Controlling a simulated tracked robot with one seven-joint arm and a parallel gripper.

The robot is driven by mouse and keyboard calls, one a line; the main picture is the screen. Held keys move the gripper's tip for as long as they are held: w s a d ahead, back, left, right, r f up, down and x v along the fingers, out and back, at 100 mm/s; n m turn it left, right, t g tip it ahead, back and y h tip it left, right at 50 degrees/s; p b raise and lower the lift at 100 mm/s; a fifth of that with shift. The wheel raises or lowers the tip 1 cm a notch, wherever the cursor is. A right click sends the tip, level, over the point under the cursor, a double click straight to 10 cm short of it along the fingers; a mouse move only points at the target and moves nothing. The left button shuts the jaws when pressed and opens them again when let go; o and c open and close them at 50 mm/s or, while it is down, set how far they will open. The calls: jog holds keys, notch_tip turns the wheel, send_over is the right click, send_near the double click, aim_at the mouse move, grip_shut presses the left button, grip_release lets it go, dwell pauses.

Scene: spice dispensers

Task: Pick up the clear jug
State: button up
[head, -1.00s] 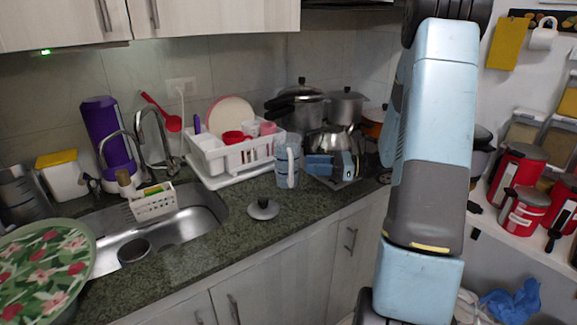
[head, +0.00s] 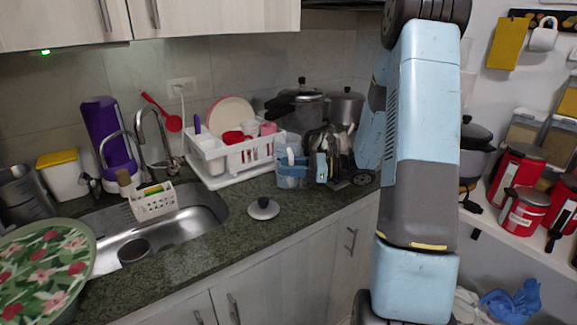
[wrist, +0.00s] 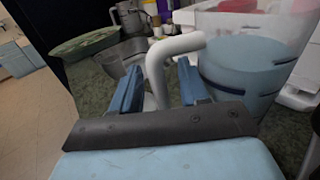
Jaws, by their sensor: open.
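The clear jug (head: 290,172) stands upright on the dark counter, in front of the dish rack's right end. In the wrist view the jug (wrist: 245,70) fills the upper right, with its pale curved handle (wrist: 160,68) pointing toward me. My gripper (wrist: 157,78) is open, with one blue finger on each side of the handle; I cannot tell whether either touches it. In the head view my gripper (head: 303,163) overlaps the jug's right side, and the fingertips are hard to make out there.
A white dish rack (head: 232,155) is close behind the jug. Metal pots (head: 300,103) stand behind my gripper. A loose pot lid (head: 263,208) lies on the counter in front. The sink (head: 160,238) is at the left.

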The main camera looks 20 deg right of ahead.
grip_shut()
dwell(1.3)
